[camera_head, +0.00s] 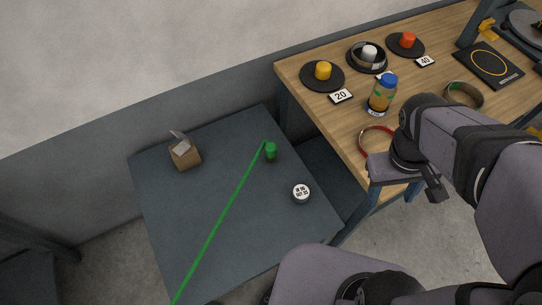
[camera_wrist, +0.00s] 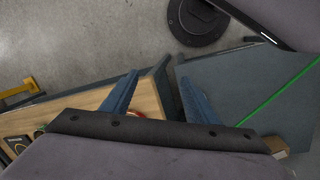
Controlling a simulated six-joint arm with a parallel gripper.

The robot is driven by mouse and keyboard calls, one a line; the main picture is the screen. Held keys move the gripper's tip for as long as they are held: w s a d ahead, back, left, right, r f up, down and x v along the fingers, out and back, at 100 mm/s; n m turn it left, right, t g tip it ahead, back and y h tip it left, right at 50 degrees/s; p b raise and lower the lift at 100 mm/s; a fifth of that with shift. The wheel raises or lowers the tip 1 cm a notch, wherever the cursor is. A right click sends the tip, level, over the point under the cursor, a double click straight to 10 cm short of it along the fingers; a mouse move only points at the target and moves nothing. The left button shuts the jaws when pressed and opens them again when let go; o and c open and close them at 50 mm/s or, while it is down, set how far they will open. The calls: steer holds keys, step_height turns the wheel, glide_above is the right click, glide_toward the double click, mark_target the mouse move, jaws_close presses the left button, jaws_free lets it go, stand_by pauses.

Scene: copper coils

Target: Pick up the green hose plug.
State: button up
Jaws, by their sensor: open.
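The green hose plug (camera_head: 271,152) is a small green cylinder standing on the dark grey table in the head view. A thin green line (camera_head: 218,227) runs from beside it toward the lower left. I cannot make out the plug in the wrist view, though the green line (camera_wrist: 278,93) shows at its right. My gripper (camera_head: 392,196) is right of the plug, at the wooden bench's near edge. Its two blue fingers are apart and nothing is between them in the wrist view (camera_wrist: 157,93).
The dark table (camera_head: 165,215) also holds a small brown box (camera_head: 185,157) and a round white-topped item (camera_head: 301,192). The wooden bench (camera_head: 350,125) carries a blue-capped bottle (camera_head: 382,96), a red ring (camera_head: 364,142) and several coloured knobs on discs. The table is mostly clear around the plug.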

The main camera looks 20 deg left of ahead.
steer(key=w+a+f+n+t+h+b, duration=0.1)
steer(key=w+f+n+t+h+b, duration=0.35)
steer(key=w+n+b, duration=0.4)
step_height(320, 180, up, 6)
steer(key=f+n+t+y+b, duration=0.1)
steer(key=n+t+y+b, duration=0.5)
steer(key=n+t+b, duration=1.15)
glide_above(269, 153)
steer(key=s+p, duration=0.1)
steer(key=p, duration=0.5)
steer(key=n+g, duration=0.4)
steer(key=n, duration=0.1)
steer(key=shift+n, duration=0.3)
step_height(269, 153, down, 29)
steer(key=shift+s+f+p, duration=0.15)
steer(key=shift+f+p, duration=0.05)
steer(key=shift+p, duration=0.3)
steer(key=shift+w+d+f, duration=0.1)
steer(key=shift+w, duration=3.55)
steer(key=c, duration=1.2)
